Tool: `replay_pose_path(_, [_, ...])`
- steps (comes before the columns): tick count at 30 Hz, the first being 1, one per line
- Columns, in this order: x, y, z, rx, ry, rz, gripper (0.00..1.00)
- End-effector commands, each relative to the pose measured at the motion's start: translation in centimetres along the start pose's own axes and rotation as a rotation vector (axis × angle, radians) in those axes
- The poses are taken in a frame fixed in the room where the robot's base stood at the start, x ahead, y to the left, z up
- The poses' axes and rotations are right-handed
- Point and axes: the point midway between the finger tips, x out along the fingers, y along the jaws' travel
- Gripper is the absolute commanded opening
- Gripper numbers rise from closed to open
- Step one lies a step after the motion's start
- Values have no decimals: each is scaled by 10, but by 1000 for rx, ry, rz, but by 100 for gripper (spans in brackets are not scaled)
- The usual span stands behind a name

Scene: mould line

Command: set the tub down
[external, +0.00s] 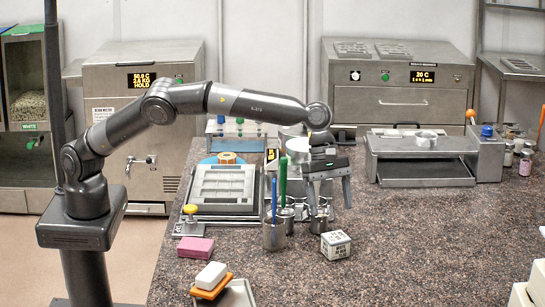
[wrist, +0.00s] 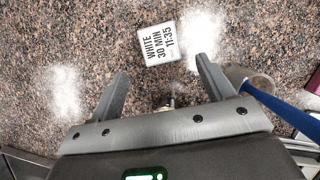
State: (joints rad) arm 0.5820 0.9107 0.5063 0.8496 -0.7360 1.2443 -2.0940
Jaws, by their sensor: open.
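My gripper (external: 330,208) points down over the stone counter, its two fingers apart with nothing held between them. In the wrist view my gripper (wrist: 161,66) is also open and empty. A small white block with printed sides (external: 336,245) stands on the counter just in front of the fingers. In the wrist view a white printed label (wrist: 160,43) reading WHITE 30 MIN 11:35 shows just beyond the fingertips. I cannot say for certain which thing is the tub. Small metal cups (external: 289,219) stand beside the left finger, partly hidden.
A metal mould (external: 222,188) sits behind. White patches (wrist: 65,92) mark the counter.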

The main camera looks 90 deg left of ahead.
Motion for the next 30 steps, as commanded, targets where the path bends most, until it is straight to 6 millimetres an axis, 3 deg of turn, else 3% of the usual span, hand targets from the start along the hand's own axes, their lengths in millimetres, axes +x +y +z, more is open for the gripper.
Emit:
replay_pose_path(4, [-22, 0, 0, 0, -1, 0, 74])
replay_pose_path(13, [-38, 1, -3, 6, -3, 3, 74])
replay_pose_path(16, [-59, 6, -14, 36, -12, 14, 74])
replay_pose_path(23, [-147, 10, -74, 226, -29, 66, 74])
replay_pose_path(30, [-226, -17, -146, 491, -16, 120, 74])
